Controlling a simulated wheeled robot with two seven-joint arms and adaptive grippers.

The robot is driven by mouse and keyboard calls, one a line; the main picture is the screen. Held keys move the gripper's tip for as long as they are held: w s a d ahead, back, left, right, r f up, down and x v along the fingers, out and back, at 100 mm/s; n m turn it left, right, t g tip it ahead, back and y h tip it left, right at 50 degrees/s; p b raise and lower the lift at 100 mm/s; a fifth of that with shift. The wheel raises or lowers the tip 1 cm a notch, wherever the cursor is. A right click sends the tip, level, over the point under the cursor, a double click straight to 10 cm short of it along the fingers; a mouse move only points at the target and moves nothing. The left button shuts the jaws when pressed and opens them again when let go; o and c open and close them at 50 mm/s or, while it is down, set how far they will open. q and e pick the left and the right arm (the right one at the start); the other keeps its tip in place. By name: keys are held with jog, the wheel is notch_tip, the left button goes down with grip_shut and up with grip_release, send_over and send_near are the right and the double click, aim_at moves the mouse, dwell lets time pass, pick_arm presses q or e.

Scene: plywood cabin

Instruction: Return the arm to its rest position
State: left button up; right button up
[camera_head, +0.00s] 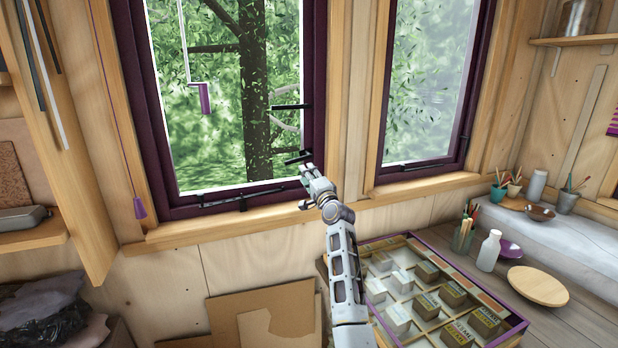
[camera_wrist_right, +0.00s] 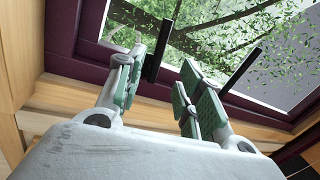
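My right arm (camera_head: 345,265) reaches up from the bottom of the head view to the window. Its gripper (camera_head: 308,178) is at the lower right corner of the left window's dark purple frame (camera_head: 315,70). In the right wrist view the two green-padded fingers of the gripper (camera_wrist_right: 161,70) stand apart with nothing between their pads. A black bar (camera_wrist_right: 160,50) shows beyond the fingertips, in line with the gap; whether it touches a finger is unclear. My left gripper is not in view.
A second black bar (camera_wrist_right: 243,68) stands right of the fingers. Below and right of my arm is a purple-edged compartment tray (camera_head: 413,236) with several small boxes. A white bottle (camera_head: 489,251) and a round wooden board (camera_head: 538,286) stand further right. A purple pull (camera_head: 140,208) hangs left.

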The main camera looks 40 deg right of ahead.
jog(key=shift+s, duration=0.2)
jog(key=shift+f, duration=0.15)
dwell(0.4)
